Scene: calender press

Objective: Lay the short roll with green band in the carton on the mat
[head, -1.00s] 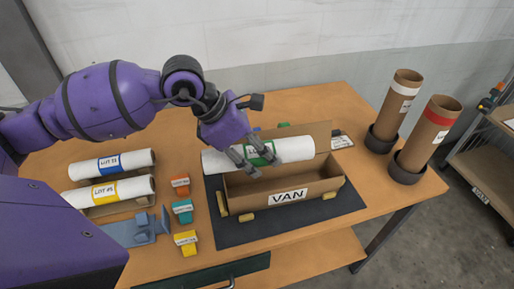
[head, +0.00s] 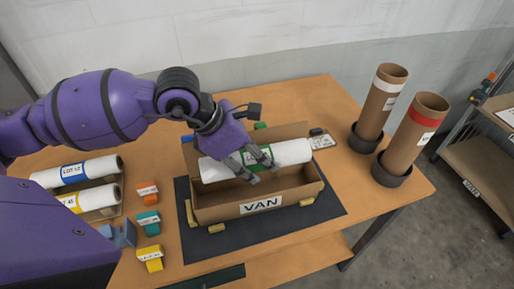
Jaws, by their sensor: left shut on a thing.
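The short white roll (head: 292,153) with a green band is held by my left gripper (head: 254,172), which is shut on it around the middle and partly hides the band. The roll is level and lengthwise over the opening of the brown carton (head: 225,213) marked VAN. Its ends are within the carton's length. Whether it touches the carton's floor or back wall cannot be told. The carton stands open on the dark mat (head: 325,214). My right gripper is not in view.
Rolls with a blue band (head: 75,171) and a yellow band (head: 90,200) lie at left. Orange (head: 147,193), teal (head: 148,223) and yellow (head: 150,258) labelled blocks stand left of the mat. Two upright tubes (head: 383,100) (head: 414,130) stand in dark bases at right.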

